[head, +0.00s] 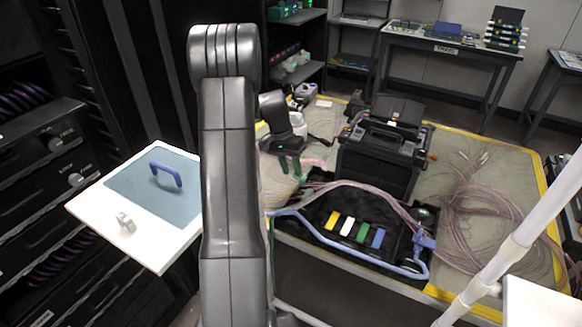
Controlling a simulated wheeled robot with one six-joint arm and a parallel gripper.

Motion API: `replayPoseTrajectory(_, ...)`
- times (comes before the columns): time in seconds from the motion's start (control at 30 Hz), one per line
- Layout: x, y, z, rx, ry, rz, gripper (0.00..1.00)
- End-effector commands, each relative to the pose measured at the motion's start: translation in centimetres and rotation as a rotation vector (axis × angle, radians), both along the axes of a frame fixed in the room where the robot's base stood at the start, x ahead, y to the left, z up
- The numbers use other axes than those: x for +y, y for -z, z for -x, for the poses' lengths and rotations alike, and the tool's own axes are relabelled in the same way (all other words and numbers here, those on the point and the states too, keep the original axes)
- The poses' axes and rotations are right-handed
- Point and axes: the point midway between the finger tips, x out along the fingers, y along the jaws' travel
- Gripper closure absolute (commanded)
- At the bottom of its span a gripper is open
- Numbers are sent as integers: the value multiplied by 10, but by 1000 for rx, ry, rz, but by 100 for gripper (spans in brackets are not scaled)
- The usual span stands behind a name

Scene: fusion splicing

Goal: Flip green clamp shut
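The green clamp (362,232) shows as a small green bar in the black tray (310,233) on the bench. It sits in a row between a white bar (347,226) and a blue bar (378,238), with a yellow bar (332,219) at the left end. At this size I cannot tell whether the clamp's flap is up or down. My gripper (290,166) is behind and left of the tray, pointing down, apart from the green clamp. Its two greenish fingers appear apart with nothing visible between them. My arm hides part of the bench's left side.
A black splicer-like case (383,155) stands behind the tray. A blue cable (345,258) runs around the tray's front, and pinkish fibre coils (487,205) lie to the right. A white board with a blue handle (167,176) is at left. A white pole (510,250) crosses the lower right.

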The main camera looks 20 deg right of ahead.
Motion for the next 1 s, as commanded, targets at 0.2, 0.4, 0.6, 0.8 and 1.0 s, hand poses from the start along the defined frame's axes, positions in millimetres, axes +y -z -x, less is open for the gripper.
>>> replayPoseTrajectory(0.2,0,0,0,0,0,0,100)
replayPoseTrajectory(0.4,0,0,0,1,0,-1,100)
replayPoseTrajectory(0.6,0,1,0,1,1,-2,100)
replayPoseTrajectory(0.8,0,1,1,-1,1,-5,100)
replayPoseTrajectory(1.0,0,2,2,-6,1,-10,100)
